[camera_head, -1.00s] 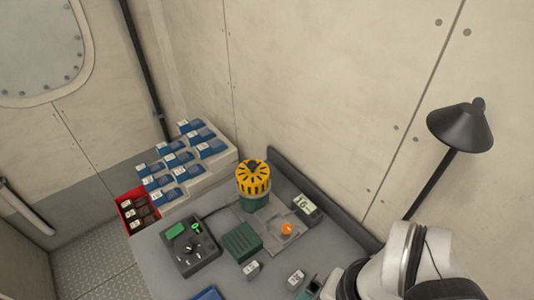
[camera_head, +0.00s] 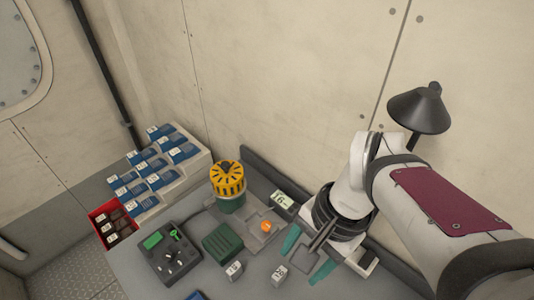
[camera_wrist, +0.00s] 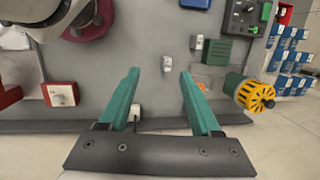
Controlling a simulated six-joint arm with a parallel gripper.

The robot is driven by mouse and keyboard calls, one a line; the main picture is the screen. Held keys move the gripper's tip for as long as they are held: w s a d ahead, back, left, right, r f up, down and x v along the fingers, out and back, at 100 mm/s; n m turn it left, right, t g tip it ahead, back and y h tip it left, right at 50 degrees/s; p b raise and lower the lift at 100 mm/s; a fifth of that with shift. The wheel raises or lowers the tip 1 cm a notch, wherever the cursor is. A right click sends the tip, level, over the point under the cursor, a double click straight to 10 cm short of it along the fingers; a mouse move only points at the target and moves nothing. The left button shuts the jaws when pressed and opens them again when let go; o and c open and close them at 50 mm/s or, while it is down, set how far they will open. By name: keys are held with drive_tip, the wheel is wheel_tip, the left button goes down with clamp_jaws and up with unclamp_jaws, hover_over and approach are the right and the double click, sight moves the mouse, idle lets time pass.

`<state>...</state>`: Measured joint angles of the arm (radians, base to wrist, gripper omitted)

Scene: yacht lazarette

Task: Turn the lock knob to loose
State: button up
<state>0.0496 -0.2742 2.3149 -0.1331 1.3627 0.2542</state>
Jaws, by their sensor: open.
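I cannot tell for sure which part is the lock knob. A yellow slotted cap (camera_head: 228,177) sits on a green cylinder at the back of the grey bench; it also shows at the right of the wrist view (camera_wrist: 256,96). A small orange knob (camera_head: 266,227) stands on a grey plate beside it. A dark control box (camera_head: 170,252) with a black knob is at the left. My gripper (camera_head: 306,258) is open and empty, right of the orange knob; its teal fingers (camera_wrist: 160,76) frame bare bench in the wrist view.
A green ribbed box (camera_head: 222,243) stands between the control box and the plate. Two small pale blocks (camera_head: 234,270) (camera_head: 279,274) lie in front. A small display (camera_head: 283,200) is near the back edge. Blue bins and a red bin (camera_head: 112,226) are left; a black lamp (camera_head: 419,108) is right.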

drive_tip(key=w+m, duration=0.3)
drive_tip(key=w, duration=0.4)
drive_tip(key=m+y, duration=0.2)
drive_tip(key=m, duration=0.3)
approach(267, 224)
drive_tip(key=x, duration=0.8)
drive_tip(key=shift+s+f, duration=0.1)
clamp_jaws()
